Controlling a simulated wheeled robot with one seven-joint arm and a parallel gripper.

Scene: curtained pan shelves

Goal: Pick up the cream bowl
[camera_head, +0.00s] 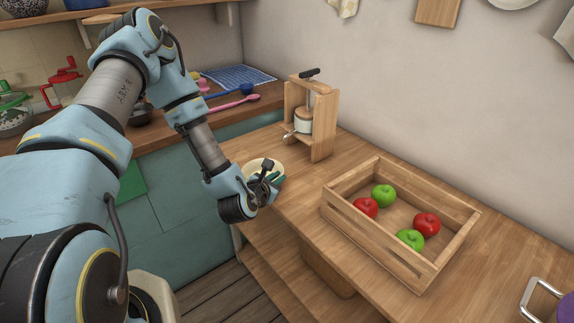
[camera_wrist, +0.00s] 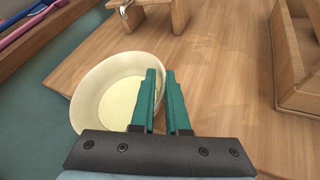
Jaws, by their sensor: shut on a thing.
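The cream bowl (camera_wrist: 97,88) shows in the wrist view, upright at the left edge of the wooden table. It also shows in the head view (camera_head: 254,163), partly hidden behind my gripper (camera_head: 277,181). In the wrist view my gripper (camera_wrist: 161,76) has its two teal fingers astride the bowl's right wall, and it is shut on that wall. The fingers hide part of the rim and the gripper body hides the bowl's near side. I cannot tell whether the bowl's base touches the table.
A wooden crate (camera_head: 378,255) with red and green apples stands to the right. A wooden press (camera_head: 323,125) stands behind the bowl. A counter (camera_head: 182,127) with utensils lies at the back left. Bare tabletop (camera_wrist: 205,60) lies between bowl and crate.

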